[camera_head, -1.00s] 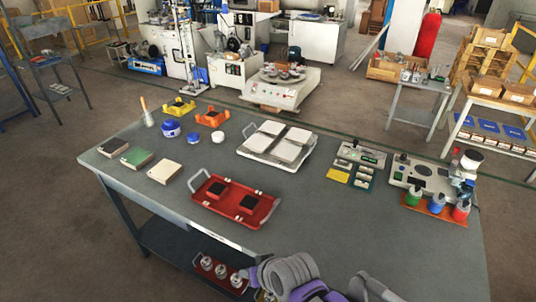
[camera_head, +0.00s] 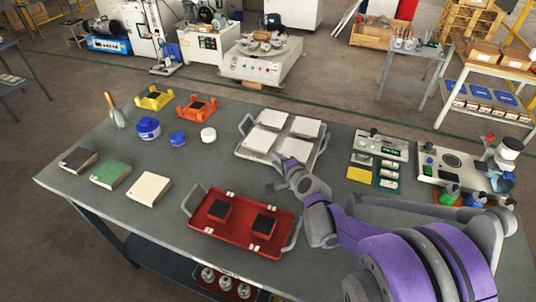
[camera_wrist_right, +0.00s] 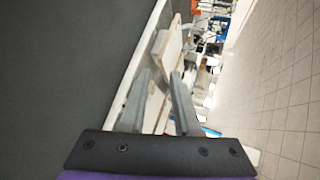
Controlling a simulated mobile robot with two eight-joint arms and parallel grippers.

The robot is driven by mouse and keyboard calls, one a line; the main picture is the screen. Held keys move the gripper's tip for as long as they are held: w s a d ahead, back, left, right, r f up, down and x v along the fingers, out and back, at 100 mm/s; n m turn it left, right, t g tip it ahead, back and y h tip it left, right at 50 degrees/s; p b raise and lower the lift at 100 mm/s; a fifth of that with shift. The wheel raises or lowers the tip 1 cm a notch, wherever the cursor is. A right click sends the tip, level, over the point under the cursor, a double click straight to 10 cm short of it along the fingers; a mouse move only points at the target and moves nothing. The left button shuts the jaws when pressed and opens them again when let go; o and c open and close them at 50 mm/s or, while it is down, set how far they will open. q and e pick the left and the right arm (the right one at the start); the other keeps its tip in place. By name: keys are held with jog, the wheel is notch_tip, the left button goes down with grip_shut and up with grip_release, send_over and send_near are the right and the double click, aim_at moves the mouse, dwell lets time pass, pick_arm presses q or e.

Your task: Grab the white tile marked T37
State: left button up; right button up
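Several white square tiles lie in a pale tray with grey handles (camera_head: 240,152) at the middle of the table: back left (camera_head: 272,118), back right (camera_head: 306,127), front left (camera_head: 259,139) and front right (camera_head: 295,148). No marking such as T37 is legible on any tile. My right gripper (camera_head: 275,172) is at the front edge of this tray, close to the front tiles. In the right wrist view its fingers (camera_wrist_right: 160,100) stand apart, with a tile (camera_wrist_right: 154,108) showing between and beyond them; contact cannot be made out. My left gripper is not in view.
A red tray (camera_head: 237,237) with two dark pieces is in front. Green (camera_head: 111,173) and cream (camera_head: 149,187) blocks lie left. Blue jars (camera_head: 148,127) and orange (camera_head: 197,107) and yellow (camera_head: 154,98) stands are behind. Instruments (camera_head: 452,165) stand right.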

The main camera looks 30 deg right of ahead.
aim_at(267, 152)
jog(key=b+x, duration=0.2)
jog(key=x, duration=0.4)
jog(key=shift+w+f, duration=0.1)
jog(key=shift+w, duration=0.15)
jog(key=shift+c, duration=0.3)
jog(key=shift+a, duration=0.1)
grip_shut()
jog(key=shift+s, duration=0.1)
notch_tip(267, 152, up, 3)
jog(key=shift+f+p, duration=0.15)
jog(key=shift+p, duration=0.85)
jog(key=shift+f, duration=0.1)
